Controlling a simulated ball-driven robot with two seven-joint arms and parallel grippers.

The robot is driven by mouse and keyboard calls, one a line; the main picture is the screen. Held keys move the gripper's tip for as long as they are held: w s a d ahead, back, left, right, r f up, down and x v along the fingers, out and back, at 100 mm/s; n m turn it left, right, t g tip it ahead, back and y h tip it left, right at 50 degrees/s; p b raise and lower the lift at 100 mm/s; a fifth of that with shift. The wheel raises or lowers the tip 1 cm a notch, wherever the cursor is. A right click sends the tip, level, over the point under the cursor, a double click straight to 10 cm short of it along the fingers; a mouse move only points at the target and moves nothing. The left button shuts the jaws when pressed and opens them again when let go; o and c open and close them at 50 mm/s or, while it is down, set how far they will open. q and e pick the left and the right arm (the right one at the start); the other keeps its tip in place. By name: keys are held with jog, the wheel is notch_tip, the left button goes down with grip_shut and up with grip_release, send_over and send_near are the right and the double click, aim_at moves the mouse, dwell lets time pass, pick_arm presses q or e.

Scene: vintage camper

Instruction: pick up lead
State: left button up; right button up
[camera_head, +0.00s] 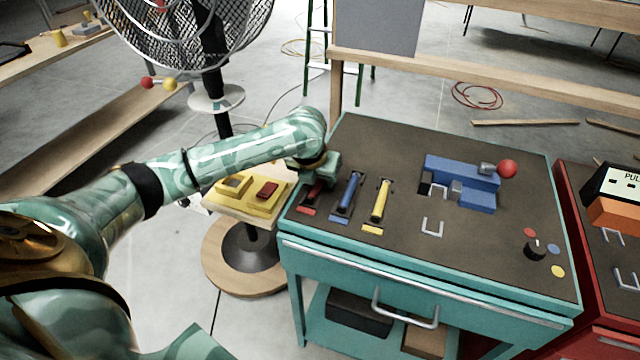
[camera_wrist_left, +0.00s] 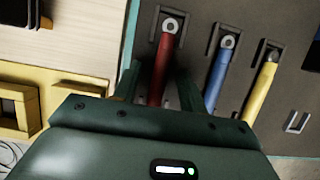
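I cannot tell for certain which thing is the lead. A red lever handle (camera_head: 313,192) lies in a dark bracket at the left end of the teal workbench (camera_head: 480,265); it also shows in the left wrist view (camera_wrist_left: 166,58). A blue lever (camera_head: 350,190) and a yellow lever (camera_head: 381,200) stand to its right. My left gripper (camera_head: 320,168) is over the red lever. In the left wrist view, its fingers (camera_wrist_left: 168,82) are spread, one on each side of the red handle; contact is not clear. My right gripper is not in view.
A blue vise (camera_head: 465,180) with a red knob stands at the bench's back right. A yellow box with a red switch (camera_head: 266,192) sits on a stool left of the bench. A large fan (camera_head: 185,35) stands behind. A red coiled cable (camera_head: 478,96) lies on the floor.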

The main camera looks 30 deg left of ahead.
aim_at(319, 181)
pick_arm(q)
grip_shut()
